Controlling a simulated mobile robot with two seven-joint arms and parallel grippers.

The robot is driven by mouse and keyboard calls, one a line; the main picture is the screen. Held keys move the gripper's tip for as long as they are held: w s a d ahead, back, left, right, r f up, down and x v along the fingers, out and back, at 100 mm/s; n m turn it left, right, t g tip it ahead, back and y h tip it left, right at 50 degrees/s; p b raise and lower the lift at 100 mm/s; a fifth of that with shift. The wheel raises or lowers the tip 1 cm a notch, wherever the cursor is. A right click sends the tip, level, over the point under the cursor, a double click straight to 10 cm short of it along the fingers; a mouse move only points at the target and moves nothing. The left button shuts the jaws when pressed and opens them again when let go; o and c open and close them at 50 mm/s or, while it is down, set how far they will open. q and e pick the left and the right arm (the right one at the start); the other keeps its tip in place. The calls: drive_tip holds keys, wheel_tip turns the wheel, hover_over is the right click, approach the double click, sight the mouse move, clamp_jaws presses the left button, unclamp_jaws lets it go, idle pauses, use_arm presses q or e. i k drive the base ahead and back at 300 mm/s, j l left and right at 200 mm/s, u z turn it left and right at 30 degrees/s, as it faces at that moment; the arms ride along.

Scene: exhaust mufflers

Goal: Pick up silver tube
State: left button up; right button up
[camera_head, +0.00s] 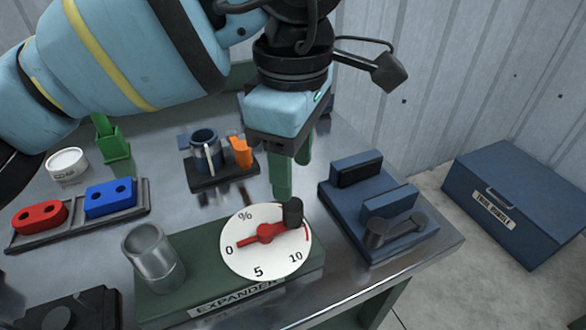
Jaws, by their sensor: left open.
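The silver tube (153,258) is a short, open-topped metal cylinder. It stands on the left end of the green expander base (205,252), to the left of the white dial. My left gripper (293,178) is open, its green fingers pointing down behind the dial's upper right edge, near a black knob (293,212). It is well to the right of the tube, apart from it. Whether the fingertips touch anything cannot be told. My right gripper does not show.
The white dial (258,262) has a red pointer. A tray with red (40,215) and blue (110,199) blocks lies left. A dark holder (222,173) with an orange piece stands behind. A blue fixture (374,222) is right; a blue toolbox (515,200) is on the floor.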

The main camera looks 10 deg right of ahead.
sight(145, 245)
drive_tip(key=k, duration=1)
